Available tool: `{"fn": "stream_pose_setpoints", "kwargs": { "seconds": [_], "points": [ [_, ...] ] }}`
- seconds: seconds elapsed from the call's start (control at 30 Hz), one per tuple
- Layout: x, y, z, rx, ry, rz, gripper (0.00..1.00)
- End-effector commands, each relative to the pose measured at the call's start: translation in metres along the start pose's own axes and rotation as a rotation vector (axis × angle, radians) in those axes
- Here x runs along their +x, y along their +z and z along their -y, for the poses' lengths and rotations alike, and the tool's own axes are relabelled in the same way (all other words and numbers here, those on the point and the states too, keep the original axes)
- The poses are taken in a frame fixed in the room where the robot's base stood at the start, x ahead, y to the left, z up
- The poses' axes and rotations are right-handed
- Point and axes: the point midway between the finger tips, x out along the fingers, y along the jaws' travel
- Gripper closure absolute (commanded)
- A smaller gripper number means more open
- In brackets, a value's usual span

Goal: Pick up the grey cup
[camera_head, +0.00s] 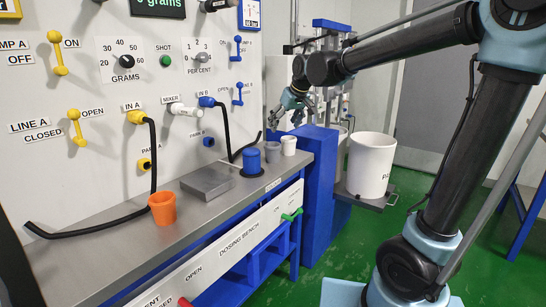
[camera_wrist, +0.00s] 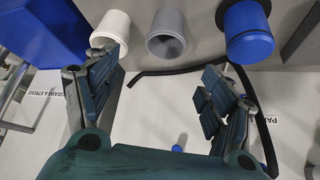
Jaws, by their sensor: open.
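The grey cup (camera_head: 274,152) stands upright at the right end of the grey bench, between the white cup (camera_head: 288,146) and a blue lidded container (camera_head: 251,161). My gripper (camera_head: 293,106) is above the bench end, up near the panel, apart from the grey cup. In the wrist view my gripper (camera_wrist: 160,78) is open and empty, its two fingers spread wide. There the grey cup (camera_wrist: 167,34) shows beyond the gap between the fingertips, near the top. The white cup (camera_wrist: 110,27) is near the left fingertip in the picture.
An orange cup (camera_head: 162,209) and a flat grey plate (camera_head: 207,182) stand further left on the bench. Black hoses (camera_head: 153,160) hang from the panel, one near the blue container. A large white bucket (camera_head: 370,163) stands right of a blue column (camera_head: 320,190).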

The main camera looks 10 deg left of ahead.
Motion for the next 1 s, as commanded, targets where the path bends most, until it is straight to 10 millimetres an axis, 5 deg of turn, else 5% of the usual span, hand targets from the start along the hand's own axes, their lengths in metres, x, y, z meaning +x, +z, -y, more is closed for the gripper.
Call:
{"fn": "stream_pose_setpoints", "kwargs": {
  "seconds": [1.0],
  "points": [
    [0.123, -0.009, 0.009, -0.013, -0.008, -0.007, 0.25]
  ]
}}
